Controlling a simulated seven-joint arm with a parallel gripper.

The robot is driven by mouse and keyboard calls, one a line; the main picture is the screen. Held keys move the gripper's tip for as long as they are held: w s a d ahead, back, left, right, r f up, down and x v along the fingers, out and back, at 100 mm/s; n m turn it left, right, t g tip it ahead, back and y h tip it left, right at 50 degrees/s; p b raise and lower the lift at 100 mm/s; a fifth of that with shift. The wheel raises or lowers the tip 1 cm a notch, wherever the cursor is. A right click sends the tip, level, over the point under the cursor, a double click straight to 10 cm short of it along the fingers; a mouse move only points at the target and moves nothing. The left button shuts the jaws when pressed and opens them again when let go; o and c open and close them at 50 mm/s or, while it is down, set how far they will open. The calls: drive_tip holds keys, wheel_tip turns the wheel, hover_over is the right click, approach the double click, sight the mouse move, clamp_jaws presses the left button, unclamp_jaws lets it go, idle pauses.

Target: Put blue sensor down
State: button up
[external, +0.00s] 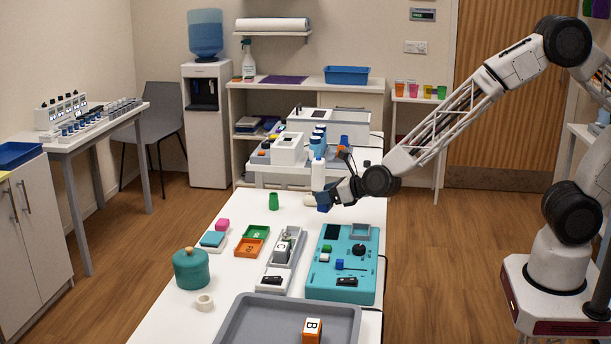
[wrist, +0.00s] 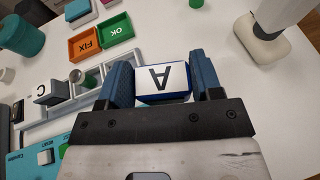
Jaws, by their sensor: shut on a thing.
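The blue sensor (wrist: 162,84), a blue block with a white face lettered A, is between the two fingers of my gripper (wrist: 163,76) in the wrist view. The fingers are shut on its sides. In the external view my gripper (external: 328,198) is over the far middle of the white table (external: 224,290), and the blue sensor (external: 323,208) shows at its tip, partly hidden. I cannot tell its exact height above the table.
Closer to the camera are a green OK tray (external: 255,231), an orange FIX tray (external: 248,249), a grey rack (external: 296,250) with a C block, and a teal station (external: 318,285). A grey tray (external: 232,325) holds an orange B block (external: 311,331).

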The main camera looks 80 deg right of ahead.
drive_tip(key=s+d+f+m+h, duration=0.1)
drive_tip(key=s+d+f+h, duration=0.1)
drive_tip(key=s, duration=0.3)
drive_tip(key=shift+d+m+g, duration=0.3)
drive_tip(key=shift+d, duration=0.4)
drive_tip(key=shift+w, duration=0.1)
drive_tip(key=shift+w+d+f, duration=0.2)
drive_tip(key=shift+w+f, duration=0.05)
drive_tip(key=shift+w, duration=2.35)
drive_tip(key=shift+w+d+f, duration=0.2)
drive_tip(key=shift+w+f, duration=0.05)
drive_tip(key=shift+w, duration=2.4)
drive_tip(key=shift+w+d+f, duration=0.2)
drive_tip(key=shift+w+f, duration=0.05)
drive_tip(key=shift+w, duration=2.35)
drive_tip(key=shift+f, duration=0.1)
drive_tip(key=shift+f, duration=1.7)
drive_tip(key=shift+f, duration=0.1)
drive_tip(key=o, duration=1)
drive_tip(key=shift+c, duration=0.2)
